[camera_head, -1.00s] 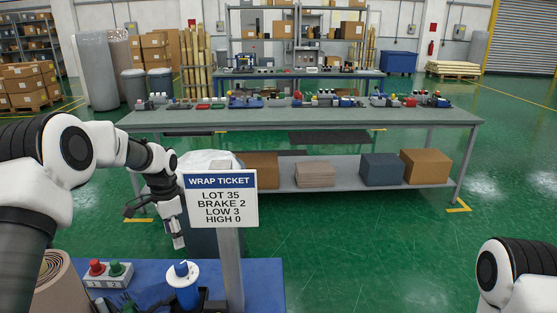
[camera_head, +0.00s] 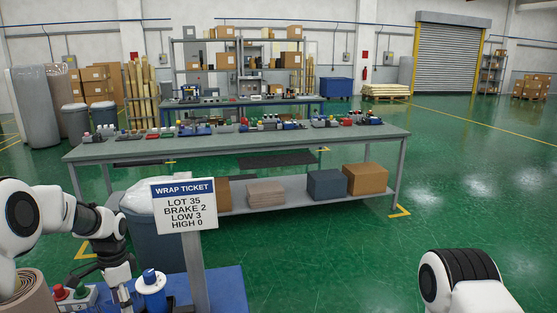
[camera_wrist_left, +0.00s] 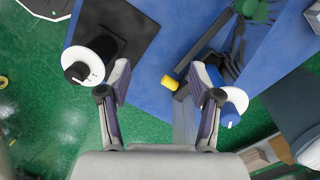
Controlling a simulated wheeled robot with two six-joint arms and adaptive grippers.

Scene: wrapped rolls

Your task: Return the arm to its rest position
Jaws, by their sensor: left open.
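My left arm comes in from the left in the head view, bent and pointing down. Its gripper (camera_head: 125,297) hangs low over the blue-topped stand (camera_head: 228,287), between the button box and the blue-and-white spool-like part (camera_head: 152,287). In the left wrist view the gripper (camera_wrist_left: 160,80) has its fingers wide apart, with nothing between the tips. A white disc with a black knob (camera_wrist_left: 88,65) lies left of the fingers. My right gripper is out of view; only a right arm link shows.
A wrap ticket sign (camera_head: 183,204) on a grey post stands just right of the left gripper. A button box (camera_head: 75,296) and a brown roll (camera_head: 22,290) are at the lower left. A long workbench (camera_head: 240,143) stands beyond. Green floor (camera_head: 330,260) at right is clear.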

